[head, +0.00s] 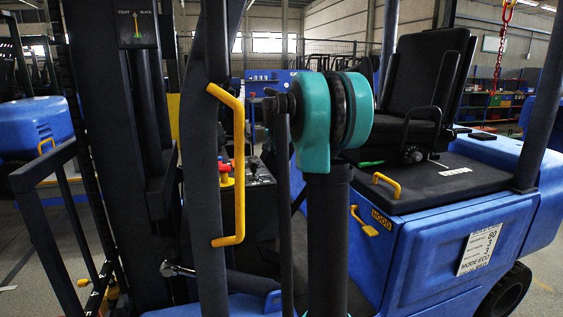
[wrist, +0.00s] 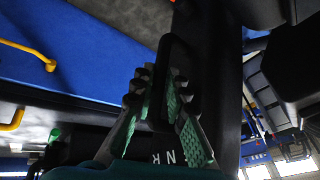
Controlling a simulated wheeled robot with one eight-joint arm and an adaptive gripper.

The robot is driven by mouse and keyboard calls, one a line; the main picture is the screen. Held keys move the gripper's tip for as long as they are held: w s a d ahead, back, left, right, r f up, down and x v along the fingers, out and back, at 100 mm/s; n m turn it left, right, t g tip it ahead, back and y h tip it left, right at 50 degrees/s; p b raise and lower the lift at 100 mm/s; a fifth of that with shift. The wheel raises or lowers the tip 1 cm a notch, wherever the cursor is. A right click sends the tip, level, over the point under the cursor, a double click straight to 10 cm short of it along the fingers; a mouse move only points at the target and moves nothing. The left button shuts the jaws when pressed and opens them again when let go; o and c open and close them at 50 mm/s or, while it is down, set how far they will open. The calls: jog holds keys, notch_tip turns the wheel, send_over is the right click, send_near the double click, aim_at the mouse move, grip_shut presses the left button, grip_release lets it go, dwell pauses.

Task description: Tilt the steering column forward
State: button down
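My gripper shows in the wrist view (wrist: 160,80), its two dark fingers with green pads standing apart. A dark, narrow, rounded piece (wrist: 178,52) lies at and between the fingertips. I cannot tell whether the pads touch it, or whether it is part of the steering column. In the head view, my teal and black arm joint and upright link cover the middle of the blue forklift's cab (head: 440,240). They hide my gripper there, and I cannot make out the steering wheel or column with certainty. A lever with a silver knob (head: 168,268) shows low at the left.
A yellow grab handle (head: 239,165) is on the dark front post (head: 212,130), close left of my arm. The black seat (head: 425,90) stands behind right. Red and yellow knobs (head: 226,174) sit beyond the post. The mast (head: 135,140) is at the left.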

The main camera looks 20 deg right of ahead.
aim_at(271, 157)
jog(key=shift+h, duration=0.5)
jog(key=shift+a+r, duration=0.3)
jog(key=shift+a, duration=0.4)
jog(key=shift+a+r, duration=0.25)
jog(key=shift+a, duration=0.5)
jog(key=shift+a+r, duration=0.3)
jog(key=shift+a, duration=0.4)
jog(key=c, duration=1.8)
grip_release()
jog(key=v, duration=1.2)
